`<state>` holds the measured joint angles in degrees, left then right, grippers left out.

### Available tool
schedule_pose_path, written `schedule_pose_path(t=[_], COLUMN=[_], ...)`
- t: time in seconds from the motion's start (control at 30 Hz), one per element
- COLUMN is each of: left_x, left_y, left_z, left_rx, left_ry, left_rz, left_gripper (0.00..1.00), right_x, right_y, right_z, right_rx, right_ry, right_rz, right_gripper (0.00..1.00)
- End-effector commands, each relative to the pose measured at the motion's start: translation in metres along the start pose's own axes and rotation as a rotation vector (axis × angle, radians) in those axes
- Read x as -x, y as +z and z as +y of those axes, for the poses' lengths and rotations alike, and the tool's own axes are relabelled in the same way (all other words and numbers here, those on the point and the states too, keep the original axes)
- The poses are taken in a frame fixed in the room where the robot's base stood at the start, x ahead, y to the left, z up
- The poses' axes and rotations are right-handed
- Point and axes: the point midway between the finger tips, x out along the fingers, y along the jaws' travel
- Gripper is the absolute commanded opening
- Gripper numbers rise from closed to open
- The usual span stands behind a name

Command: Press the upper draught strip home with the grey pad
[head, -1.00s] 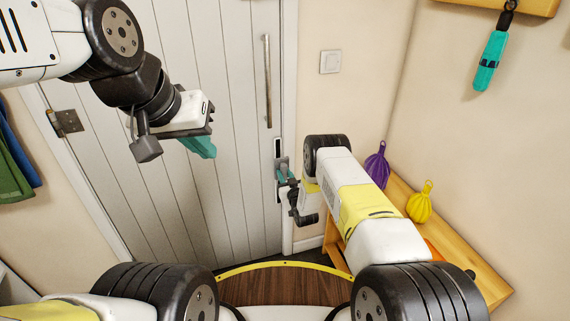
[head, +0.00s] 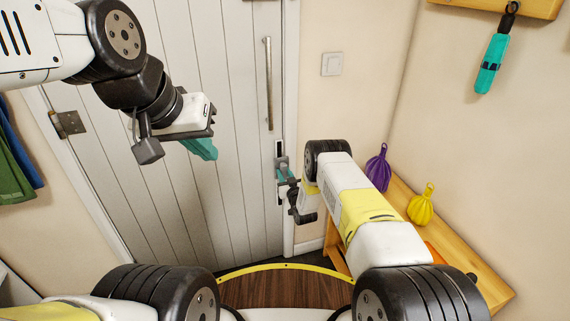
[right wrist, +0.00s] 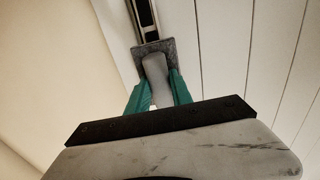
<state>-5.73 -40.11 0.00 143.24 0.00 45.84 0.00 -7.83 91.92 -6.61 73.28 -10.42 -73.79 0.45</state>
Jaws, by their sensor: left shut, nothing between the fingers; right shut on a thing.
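The grey pad is a dark, rough block (right wrist: 170,46) on a paler grey handle, held between the teal fingers of my right gripper (right wrist: 154,92). The right gripper (head: 284,175) is at the door's right edge in the head view. A dark strip in a pale channel (right wrist: 147,16) runs along that edge; I take it for the draught strip. The pad covers its near end in the wrist view; I cannot tell if they touch. The strip also shows just above the pad in the head view (head: 279,148). My left gripper (head: 203,149) is shut and empty, in front of the door.
The white plank door (head: 225,130) has a long vertical handle (head: 268,85). A light switch (head: 331,64) is on the wall to its right. A wooden bench (head: 455,250) at the right bears purple (head: 378,170) and yellow (head: 421,205) objects. A teal tool (head: 490,65) hangs above.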

Motion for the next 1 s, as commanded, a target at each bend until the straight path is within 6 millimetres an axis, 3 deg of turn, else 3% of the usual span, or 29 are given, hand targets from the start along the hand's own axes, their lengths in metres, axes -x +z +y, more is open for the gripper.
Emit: schedule_pose_path(t=[1.0], left_x=[0.0], left_y=[0.0], left_z=[0.0], left_rx=[0.0], left_ry=[0.0], left_rz=[0.0], left_gripper=[0.0], right_x=[-0.015], right_y=[-0.001], right_z=[0.0], right_rx=[0.0], right_ry=[0.0], right_rz=[0.001], right_gripper=[0.0])
